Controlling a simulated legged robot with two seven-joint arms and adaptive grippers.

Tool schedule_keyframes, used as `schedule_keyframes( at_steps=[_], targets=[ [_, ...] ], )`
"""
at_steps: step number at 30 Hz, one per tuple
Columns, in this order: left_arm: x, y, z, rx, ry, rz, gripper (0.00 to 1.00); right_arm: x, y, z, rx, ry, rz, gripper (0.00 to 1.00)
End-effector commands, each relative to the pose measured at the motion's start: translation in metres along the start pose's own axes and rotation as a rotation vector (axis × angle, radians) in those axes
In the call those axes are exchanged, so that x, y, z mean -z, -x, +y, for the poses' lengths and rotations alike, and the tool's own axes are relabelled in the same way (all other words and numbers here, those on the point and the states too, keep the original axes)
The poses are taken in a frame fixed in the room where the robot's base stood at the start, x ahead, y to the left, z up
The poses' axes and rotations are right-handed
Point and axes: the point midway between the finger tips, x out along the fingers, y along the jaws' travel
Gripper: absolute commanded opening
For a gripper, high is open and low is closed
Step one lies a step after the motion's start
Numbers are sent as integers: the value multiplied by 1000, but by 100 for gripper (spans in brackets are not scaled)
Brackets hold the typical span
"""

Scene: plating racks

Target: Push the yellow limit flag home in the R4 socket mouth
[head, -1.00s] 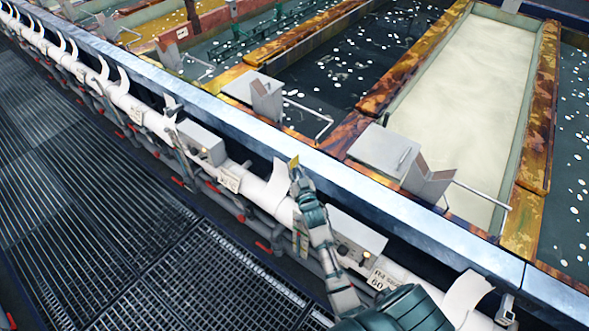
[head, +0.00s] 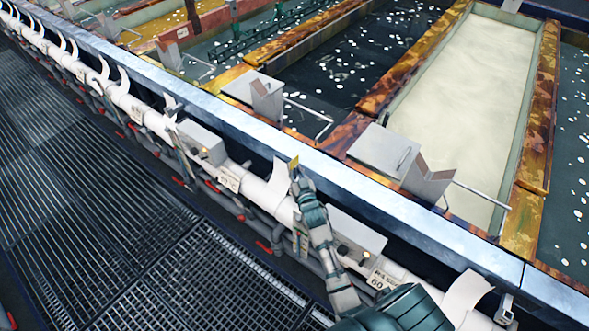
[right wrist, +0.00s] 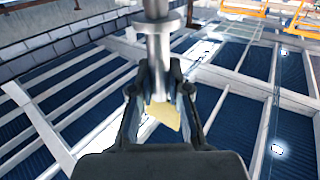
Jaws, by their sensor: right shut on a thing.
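My right gripper (head: 295,174) is above the white pipe, beside the pool's metal edge. It is shut on the yellow limit flag (head: 293,162), a small yellow plate at its fingertips. In the right wrist view the flag (right wrist: 162,111) shows pale yellow between the two dark fingers of the gripper (right wrist: 160,82). A grey metal post with a round collar (right wrist: 153,26) runs down to the fingertips there. I cannot tell the socket mouth apart clearly, nor how deep the flag sits. A label that seems to read R4 60 (head: 380,279) hangs on the pipe. My left gripper is not in view.
The white pipe (head: 130,105) runs along the tanks with curved white fins, grey boxes (head: 357,240) and red-tipped fittings below. The metal tank edge (head: 350,183) is close behind the gripper. Dark grating (head: 130,250) lies at left.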

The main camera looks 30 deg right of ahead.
Motion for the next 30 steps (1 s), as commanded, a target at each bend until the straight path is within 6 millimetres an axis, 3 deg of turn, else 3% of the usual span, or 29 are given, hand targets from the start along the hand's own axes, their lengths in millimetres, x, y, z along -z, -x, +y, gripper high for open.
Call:
schedule_keyframes(
  at_steps=[30],
  targets=[
    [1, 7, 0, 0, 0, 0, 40, 1, 0, 0, 0, 0, 0, 0]
  ],
)
